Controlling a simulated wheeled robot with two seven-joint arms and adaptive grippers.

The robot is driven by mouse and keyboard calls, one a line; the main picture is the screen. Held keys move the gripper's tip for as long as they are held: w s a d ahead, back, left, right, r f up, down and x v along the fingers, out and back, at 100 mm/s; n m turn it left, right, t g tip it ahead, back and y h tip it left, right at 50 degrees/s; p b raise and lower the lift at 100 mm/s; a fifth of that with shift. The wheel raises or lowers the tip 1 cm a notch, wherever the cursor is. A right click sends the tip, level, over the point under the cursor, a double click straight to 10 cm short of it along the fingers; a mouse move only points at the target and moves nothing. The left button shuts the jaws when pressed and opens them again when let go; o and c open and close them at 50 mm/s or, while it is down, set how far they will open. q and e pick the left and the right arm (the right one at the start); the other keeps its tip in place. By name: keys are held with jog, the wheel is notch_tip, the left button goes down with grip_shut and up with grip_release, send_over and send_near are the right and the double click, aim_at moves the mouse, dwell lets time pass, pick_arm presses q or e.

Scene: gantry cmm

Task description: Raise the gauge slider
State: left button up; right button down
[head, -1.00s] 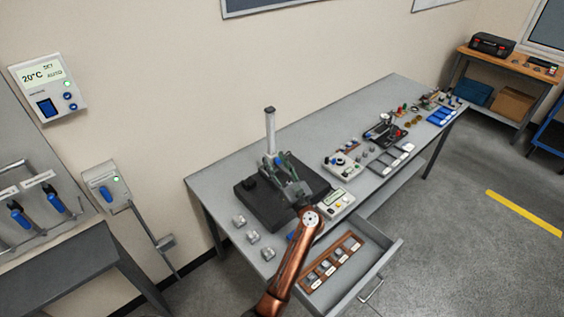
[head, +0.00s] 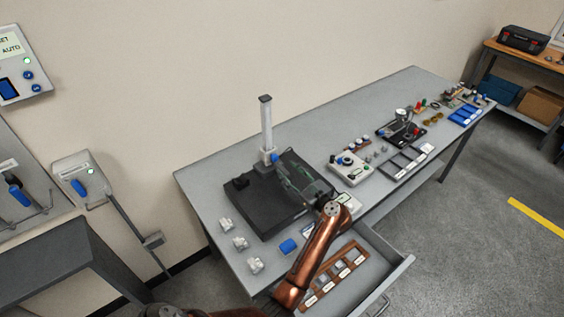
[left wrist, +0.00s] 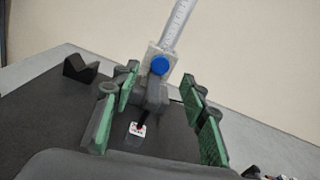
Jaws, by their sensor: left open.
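The height gauge is a pale upright scale column (head: 266,125) on a dark plate (head: 262,213). Its grey slider (left wrist: 153,54) with a round blue knob (left wrist: 160,66) sits low on the column; the knob also shows in the head view (head: 275,158). My left gripper (head: 290,178) is open and empty, in front of the slider and to its right in the head view. In the left wrist view its green-padded fingers (left wrist: 160,92) stand either side of the slider's lower part, apart from it. My right gripper is not in view.
A black V-shaped block (left wrist: 80,68) and a small white-topped block (left wrist: 137,130) are on the plate. Several light metal blocks (head: 240,243) stand left on the table. An open drawer (head: 392,268) juts out in front. Instruments (head: 350,168) fill the table further right.

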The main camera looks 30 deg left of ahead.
aim_at(276, 159)
pick_arm(q)
jog(key=shift+w+a+f, duration=0.35)
jog(key=shift+w+f, duration=0.1)
jog(key=shift+f, duration=0.05)
jog(key=shift+p+x, duration=0.3)
jog(key=shift+x, duration=3.25)
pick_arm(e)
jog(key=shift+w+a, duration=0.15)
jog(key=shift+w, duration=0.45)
pick_arm(q)
jog(key=shift+s+r, duration=0.1)
jog(key=shift+c, duration=0.7)
grip_shut()
